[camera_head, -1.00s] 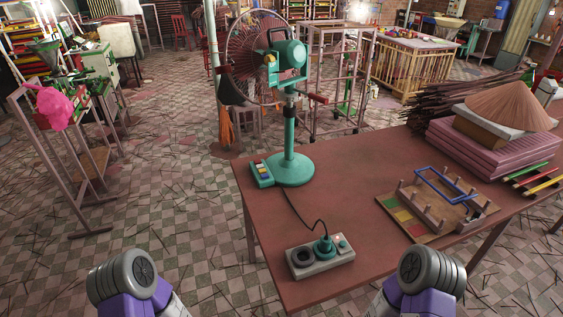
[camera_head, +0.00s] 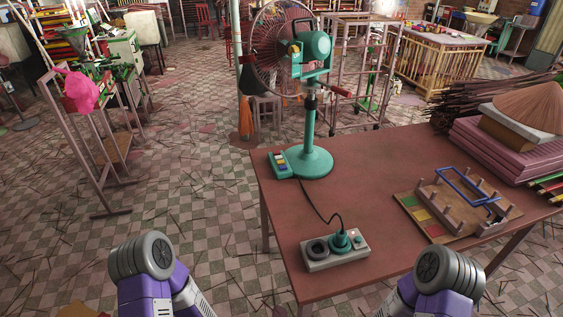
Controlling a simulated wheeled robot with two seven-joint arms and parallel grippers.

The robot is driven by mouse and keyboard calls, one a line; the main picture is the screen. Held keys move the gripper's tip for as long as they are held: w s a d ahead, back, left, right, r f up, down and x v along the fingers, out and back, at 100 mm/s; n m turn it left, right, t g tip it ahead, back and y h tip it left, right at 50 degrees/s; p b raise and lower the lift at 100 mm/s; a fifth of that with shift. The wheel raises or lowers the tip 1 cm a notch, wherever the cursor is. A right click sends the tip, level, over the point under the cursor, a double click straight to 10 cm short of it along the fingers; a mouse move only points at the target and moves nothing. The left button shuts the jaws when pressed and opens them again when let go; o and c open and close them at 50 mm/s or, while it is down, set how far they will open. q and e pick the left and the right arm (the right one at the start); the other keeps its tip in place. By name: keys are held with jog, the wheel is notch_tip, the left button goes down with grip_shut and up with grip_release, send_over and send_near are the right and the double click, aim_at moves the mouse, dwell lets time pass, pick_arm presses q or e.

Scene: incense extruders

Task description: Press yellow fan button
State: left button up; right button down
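A teal desk fan (camera_head: 310,120) stands upright on the left back part of the brown table (camera_head: 365,200), its grille facing away to the back left. A small teal control box (camera_head: 279,164) sits at the left of its round base, near the table's left edge. It carries a row of small coloured buttons, yellow among them. They are too small here to tell whether any is pressed. Both my arms show only as grey and purple links at the bottom edge, in front of the table. Neither gripper is in view.
A power strip (camera_head: 335,250) with the fan's plug lies near the table's front. A wooden peg board (camera_head: 455,205) with a blue frame lies to the right. Pink stacked blocks with a conical hat (camera_head: 530,105) stand behind it.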

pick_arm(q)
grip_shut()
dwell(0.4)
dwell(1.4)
